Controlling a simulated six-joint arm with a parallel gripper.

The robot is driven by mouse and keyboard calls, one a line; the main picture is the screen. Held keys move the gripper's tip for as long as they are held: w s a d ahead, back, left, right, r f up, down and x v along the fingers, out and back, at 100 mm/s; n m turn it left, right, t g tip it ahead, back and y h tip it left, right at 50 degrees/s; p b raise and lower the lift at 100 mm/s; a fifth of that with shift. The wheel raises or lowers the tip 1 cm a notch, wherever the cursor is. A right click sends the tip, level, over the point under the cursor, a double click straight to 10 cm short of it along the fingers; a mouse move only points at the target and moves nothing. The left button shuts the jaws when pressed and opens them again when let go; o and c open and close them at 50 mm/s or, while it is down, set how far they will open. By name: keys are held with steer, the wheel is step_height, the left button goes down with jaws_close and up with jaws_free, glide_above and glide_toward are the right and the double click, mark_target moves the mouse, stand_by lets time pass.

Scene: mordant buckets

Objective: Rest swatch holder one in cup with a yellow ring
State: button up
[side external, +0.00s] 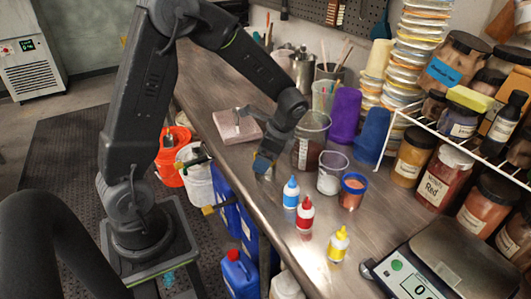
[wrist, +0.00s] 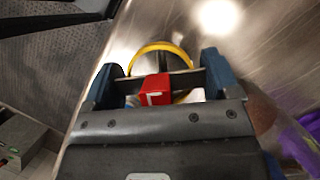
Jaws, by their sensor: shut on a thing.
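My gripper (wrist: 160,82) is at the front edge of the bench, pointing down; it also shows in the side view (side external: 263,165). It is shut on a red piece with a white mark, seemingly swatch holder one (wrist: 153,90); a dark bar crosses between the blue fingertips. A yellow ring (wrist: 160,46), seemingly the cup's rim, shows just beyond and around the held piece in the wrist view. The cup's body is hidden by my gripper, and I cannot tell whether the holder touches it. In the side view the cup is not clearly visible.
Blue (side external: 291,193), red (side external: 305,214) and yellow (side external: 339,245) capped bottles stand nearer.

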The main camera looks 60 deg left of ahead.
steer(key=o, duration=0.8)
steer(key=v, duration=1.3)
steer(key=shift+w+d+r, duration=0.1)
steer(key=shift+r, duration=0.3)
steer(key=s+d+r+n+t+h, duration=0.1)
steer(key=s+d+n+t, duration=0.1)
steer(key=s, duration=0.3)
steer(key=s+d+r+n+t+h, duration=0.1)
steer(key=s+d+n+t, duration=0.2)
steer(key=s, duration=0.3)
steer(key=s+d+r+n+t+h, duration=0.1)
steer(key=s+d+n+t, duration=0.2)
steer(key=s+n, duration=0.1)
steer(key=shift+s+d+r+t, duration=0.1)
steer(key=shift+s+r+t, duration=0.1)
steer(key=shift+s, duration=0.25)
steer(key=shift+s+r+t, duration=0.2)
steer(key=shift+s, duration=0.25)
